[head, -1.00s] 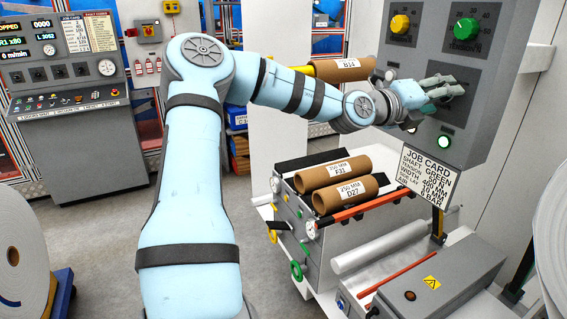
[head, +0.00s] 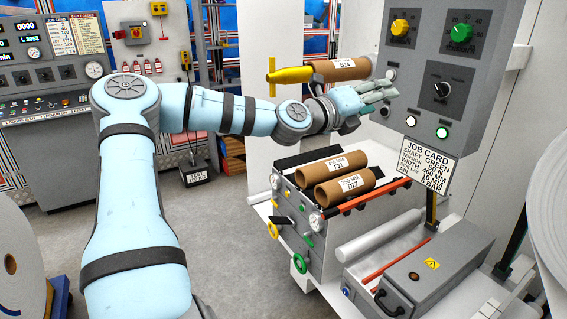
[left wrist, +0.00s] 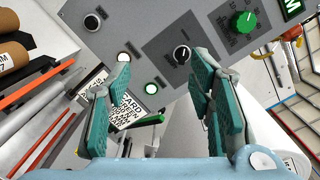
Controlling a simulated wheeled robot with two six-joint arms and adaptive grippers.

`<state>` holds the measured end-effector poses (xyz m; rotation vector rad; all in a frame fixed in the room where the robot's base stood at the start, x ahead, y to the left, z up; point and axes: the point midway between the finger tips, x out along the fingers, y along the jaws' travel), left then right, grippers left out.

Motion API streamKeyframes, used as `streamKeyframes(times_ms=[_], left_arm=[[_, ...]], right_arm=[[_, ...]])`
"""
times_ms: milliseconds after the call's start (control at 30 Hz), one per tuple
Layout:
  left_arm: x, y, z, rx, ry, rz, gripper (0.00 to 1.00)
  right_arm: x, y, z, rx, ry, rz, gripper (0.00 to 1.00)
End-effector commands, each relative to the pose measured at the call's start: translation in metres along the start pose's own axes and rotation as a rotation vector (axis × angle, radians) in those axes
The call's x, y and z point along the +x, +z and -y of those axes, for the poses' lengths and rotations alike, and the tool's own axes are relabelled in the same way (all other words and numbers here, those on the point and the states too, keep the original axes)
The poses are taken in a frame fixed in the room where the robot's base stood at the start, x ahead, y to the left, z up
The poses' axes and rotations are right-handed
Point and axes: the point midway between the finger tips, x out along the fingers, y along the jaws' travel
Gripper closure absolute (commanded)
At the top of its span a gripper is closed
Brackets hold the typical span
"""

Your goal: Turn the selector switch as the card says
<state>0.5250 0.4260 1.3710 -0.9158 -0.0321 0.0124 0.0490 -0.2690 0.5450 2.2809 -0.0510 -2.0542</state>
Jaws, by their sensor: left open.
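A black selector switch (head: 442,90) with a pale mark sits on a dark plate of the grey control panel (head: 478,133). It also shows in the left wrist view (left wrist: 182,53), just beyond the fingers. My left gripper (head: 390,90) is open and empty, left of the switch and apart from it. Its teal fingers spread wide in the left wrist view (left wrist: 161,68). The job card (head: 428,165) hangs below the panel; it reads SHAFT GREEN, with smaller lines hard to read. It is partly hidden by a finger in the left wrist view (left wrist: 127,112). My right gripper is not in view.
Yellow (head: 400,27) and green (head: 461,33) knobs sit above the switch. A lit green button (head: 442,132) and a white one (head: 411,121) are below. Brown tubes (head: 343,187) lie on a cart underneath. A white roll (head: 548,215) stands at the right.

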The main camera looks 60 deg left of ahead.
Motion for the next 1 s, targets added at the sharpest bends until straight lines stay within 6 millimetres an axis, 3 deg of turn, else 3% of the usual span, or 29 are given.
streamKeyframes(times_ms=[300, 500, 767, 1000], left_arm=[[0.001, 0.036, -0.076, -0.197, 0.077, 0.108, 0.52], [-0.004, 0.05, -0.134, -0.322, 0.137, 0.176, 0.52], [-0.018, 0.054, -0.21, -0.473, 0.22, 0.256, 0.52], [-0.037, 0.045, -0.278, -0.598, 0.3, 0.323, 0.52]], right_arm=[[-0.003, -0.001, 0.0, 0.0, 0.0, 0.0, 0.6], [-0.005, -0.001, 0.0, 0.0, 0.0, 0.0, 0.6], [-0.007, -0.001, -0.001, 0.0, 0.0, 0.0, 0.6], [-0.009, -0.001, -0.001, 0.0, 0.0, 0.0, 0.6]])
